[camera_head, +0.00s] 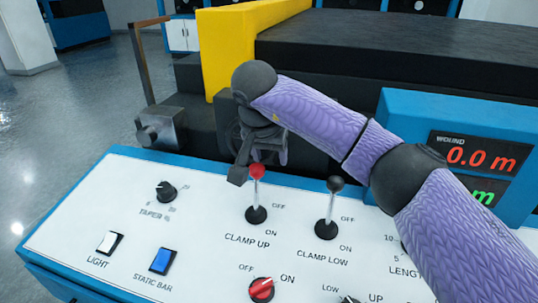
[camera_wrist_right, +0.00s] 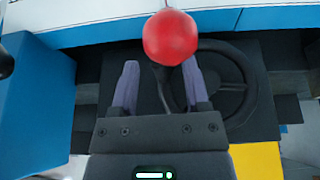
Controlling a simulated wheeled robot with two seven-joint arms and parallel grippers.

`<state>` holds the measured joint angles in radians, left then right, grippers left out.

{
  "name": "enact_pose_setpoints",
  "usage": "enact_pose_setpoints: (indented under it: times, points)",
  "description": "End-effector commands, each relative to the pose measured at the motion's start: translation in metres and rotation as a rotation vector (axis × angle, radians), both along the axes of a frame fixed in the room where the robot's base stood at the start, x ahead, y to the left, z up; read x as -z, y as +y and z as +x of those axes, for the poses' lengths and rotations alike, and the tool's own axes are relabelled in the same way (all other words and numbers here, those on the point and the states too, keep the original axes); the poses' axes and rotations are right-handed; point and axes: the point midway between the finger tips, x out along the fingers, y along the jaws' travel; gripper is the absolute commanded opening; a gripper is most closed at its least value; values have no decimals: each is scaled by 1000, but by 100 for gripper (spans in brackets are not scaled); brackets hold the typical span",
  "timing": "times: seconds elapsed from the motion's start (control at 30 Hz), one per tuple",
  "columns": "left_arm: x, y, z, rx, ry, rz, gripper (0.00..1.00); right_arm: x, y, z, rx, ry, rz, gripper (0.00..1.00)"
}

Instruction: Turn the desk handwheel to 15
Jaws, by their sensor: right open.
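A dark spoked handwheel (camera_wrist_right: 230,85) shows in the right wrist view, to the right of my fingers; in the head view my right gripper and arm cover most of that area. On the desk panel (camera_head: 200,228), a scale marked LENGTH with 5 and 10 is partly hidden behind my right arm; its control is mostly covered. My right gripper (camera_head: 240,168) is open above the back of the panel, by the red-knobbed CLAMP UP lever (camera_head: 257,172). In the wrist view the red knob (camera_wrist_right: 170,38) appears at the open fingertips (camera_wrist_right: 161,72). My left gripper is out of view.
The black-knobbed CLAMP LOW lever (camera_head: 328,205) stands right of the red one. A TAPER dial (camera_head: 166,190), LIGHT switch (camera_head: 110,242), blue STATIC BAR switch (camera_head: 162,260) and red rotary switch (camera_head: 262,289) share the panel. A blue display box (camera_head: 470,120) stands at right.

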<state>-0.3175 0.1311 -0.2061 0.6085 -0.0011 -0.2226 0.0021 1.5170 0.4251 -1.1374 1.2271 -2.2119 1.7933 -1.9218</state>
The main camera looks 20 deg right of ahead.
Motion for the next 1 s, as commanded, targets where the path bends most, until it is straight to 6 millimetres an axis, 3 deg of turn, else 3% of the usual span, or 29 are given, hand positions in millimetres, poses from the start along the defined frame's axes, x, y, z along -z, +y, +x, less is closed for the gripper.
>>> enact_pose_setpoints:
  times: [0.13,0.4,0.77,1.0]
  points:
    - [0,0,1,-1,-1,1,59,-1,0,0,0,0,0,58]
    - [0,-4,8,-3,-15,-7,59,-1,0,0,0,0,0,0]
    - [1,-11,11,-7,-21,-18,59,0,0,0,1,-11,14,0]
    - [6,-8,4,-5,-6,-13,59,8,-2,-1,2,-73,110,0]
